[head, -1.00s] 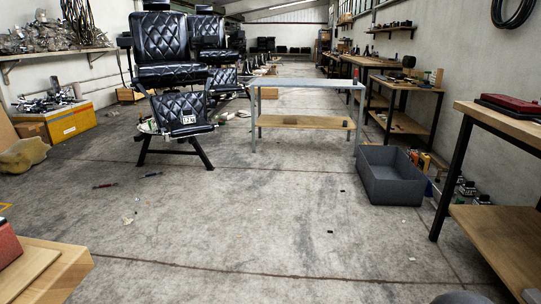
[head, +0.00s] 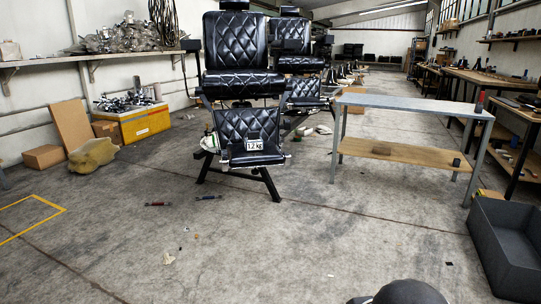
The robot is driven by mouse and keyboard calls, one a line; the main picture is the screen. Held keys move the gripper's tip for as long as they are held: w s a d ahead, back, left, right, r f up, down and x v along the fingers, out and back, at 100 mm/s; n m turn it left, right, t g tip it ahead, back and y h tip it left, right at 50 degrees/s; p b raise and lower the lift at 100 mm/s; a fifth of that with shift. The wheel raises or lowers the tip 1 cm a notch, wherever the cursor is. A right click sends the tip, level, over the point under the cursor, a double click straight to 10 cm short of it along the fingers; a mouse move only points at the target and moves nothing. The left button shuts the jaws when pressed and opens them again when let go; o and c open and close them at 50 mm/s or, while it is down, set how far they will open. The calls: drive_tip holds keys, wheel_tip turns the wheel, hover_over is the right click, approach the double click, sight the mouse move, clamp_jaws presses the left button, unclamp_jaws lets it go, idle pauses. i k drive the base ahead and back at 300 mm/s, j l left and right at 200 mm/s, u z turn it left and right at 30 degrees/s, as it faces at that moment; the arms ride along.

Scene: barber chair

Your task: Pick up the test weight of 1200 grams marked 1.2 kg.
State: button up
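A white label reading 1.2 kg (head: 254,144) shows on the lower padded part of the front black barber chair (head: 237,55). The body of the test weight behind the label is dark and blends with the black quilted padding, so its outline is hard to tell. The chair stands left of centre on dark splayed legs, some way ahead of me. My gripper is not in view.
A metal table (head: 415,104) with a wooden lower shelf stands right of the chair. A grey open bin (head: 500,245) is at the lower right. Two small tools (head: 208,197) lie before the chair. The floor between is mostly clear.

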sight(254, 143)
drive_tip(key=i+j, duration=0.2)
drive_tip(key=i+j+u, duration=0.1)
drive_tip(key=i, duration=0.3)
drive_tip(key=i+j+z, duration=0.1)
drive_tip(key=i, duration=0.4)
drive_tip(key=i+j, duration=0.25)
drive_tip(key=i, duration=0.25)
drive_tip(key=i+j+z, duration=0.15)
drive_tip(key=i, duration=0.35)
drive_tip(key=i+j+z, duration=0.1)
drive_tip(key=i+j, duration=0.15)
drive_tip(key=i, duration=0.2)
drive_tip(key=i+j, duration=0.3)
drive_tip(key=i, duration=0.2)
drive_tip(key=l+z, duration=0.05)
